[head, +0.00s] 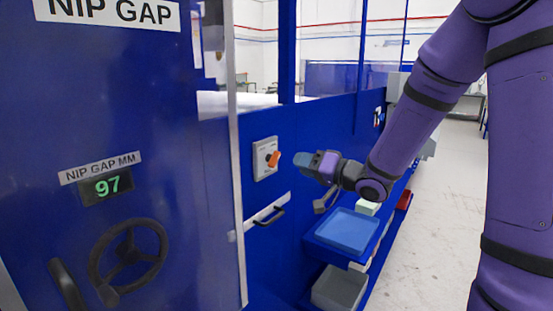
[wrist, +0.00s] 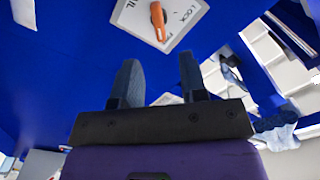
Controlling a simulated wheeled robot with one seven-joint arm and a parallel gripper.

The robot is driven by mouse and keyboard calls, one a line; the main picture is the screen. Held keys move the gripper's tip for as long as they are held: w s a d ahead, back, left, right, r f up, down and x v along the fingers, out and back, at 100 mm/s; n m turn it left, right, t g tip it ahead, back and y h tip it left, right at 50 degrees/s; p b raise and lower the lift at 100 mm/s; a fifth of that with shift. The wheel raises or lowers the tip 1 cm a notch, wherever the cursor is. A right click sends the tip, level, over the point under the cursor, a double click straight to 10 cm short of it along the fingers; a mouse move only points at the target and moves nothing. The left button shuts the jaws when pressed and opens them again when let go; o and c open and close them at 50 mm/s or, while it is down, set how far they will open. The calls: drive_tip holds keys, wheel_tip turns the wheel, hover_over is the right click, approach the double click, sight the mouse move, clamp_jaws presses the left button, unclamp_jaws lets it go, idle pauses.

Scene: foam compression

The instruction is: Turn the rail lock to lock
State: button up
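The rail lock is an orange knob (head: 273,159) on a light grey plate (head: 259,146) fixed to the blue machine wall. In the wrist view the orange knob (wrist: 158,21) shows at the top, with its long side nearly upright in the picture. The plate (wrist: 133,14) bears the word LOCK and part of another label. My gripper (head: 300,158) is just right of the knob in the head view, apart from it. In the wrist view its two dark fingers (wrist: 159,78) stand apart with nothing between them, below the knob.
A black handle (head: 268,216) sits on the wall below the plate. A blue tray (head: 346,230) and a grey bin (head: 340,287) stand below my arm. A panel with a handwheel (head: 128,253) and a display reading 97 (head: 107,186) fills the left. Floor is clear at right.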

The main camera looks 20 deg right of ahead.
sight(278, 158)
drive_tip(key=x, duration=0.9)
clamp_jaws()
